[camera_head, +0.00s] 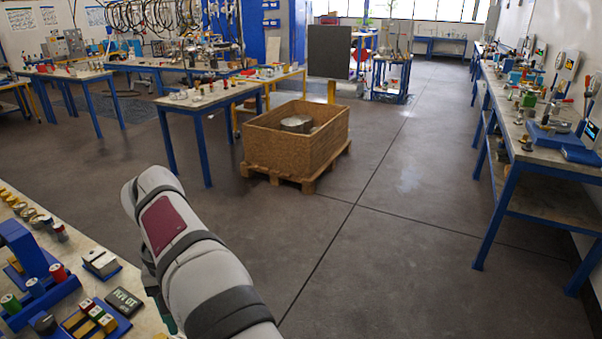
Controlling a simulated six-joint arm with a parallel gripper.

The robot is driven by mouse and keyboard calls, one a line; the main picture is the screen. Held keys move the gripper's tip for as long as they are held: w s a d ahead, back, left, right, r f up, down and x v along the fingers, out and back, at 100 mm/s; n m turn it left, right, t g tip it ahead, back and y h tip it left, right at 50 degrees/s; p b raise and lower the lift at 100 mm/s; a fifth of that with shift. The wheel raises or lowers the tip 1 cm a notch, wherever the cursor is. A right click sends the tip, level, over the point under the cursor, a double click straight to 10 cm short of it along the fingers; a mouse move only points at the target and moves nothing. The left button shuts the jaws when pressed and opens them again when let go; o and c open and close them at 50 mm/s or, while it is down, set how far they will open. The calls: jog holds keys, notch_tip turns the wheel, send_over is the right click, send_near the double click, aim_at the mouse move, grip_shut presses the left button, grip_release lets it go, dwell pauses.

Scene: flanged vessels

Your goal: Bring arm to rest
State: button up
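My arm reaches up from the bottom of the view, with pale grey links, dark bands and a dark red panel. Its bent upper end stands at left of centre, beside the near left table (140,300). My gripper is not in view, so I cannot see its fingers or whether it holds anything. No flanged vessel can be made out for certain. A round metal piece (296,123) sits inside a wooden crate (280,152) on the floor ahead.
The near left table carries a blue stand (30,262), small coloured parts and a dark display (124,302). Blue-legged workbenches with many small items stand at the back left and along the right wall (535,150).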

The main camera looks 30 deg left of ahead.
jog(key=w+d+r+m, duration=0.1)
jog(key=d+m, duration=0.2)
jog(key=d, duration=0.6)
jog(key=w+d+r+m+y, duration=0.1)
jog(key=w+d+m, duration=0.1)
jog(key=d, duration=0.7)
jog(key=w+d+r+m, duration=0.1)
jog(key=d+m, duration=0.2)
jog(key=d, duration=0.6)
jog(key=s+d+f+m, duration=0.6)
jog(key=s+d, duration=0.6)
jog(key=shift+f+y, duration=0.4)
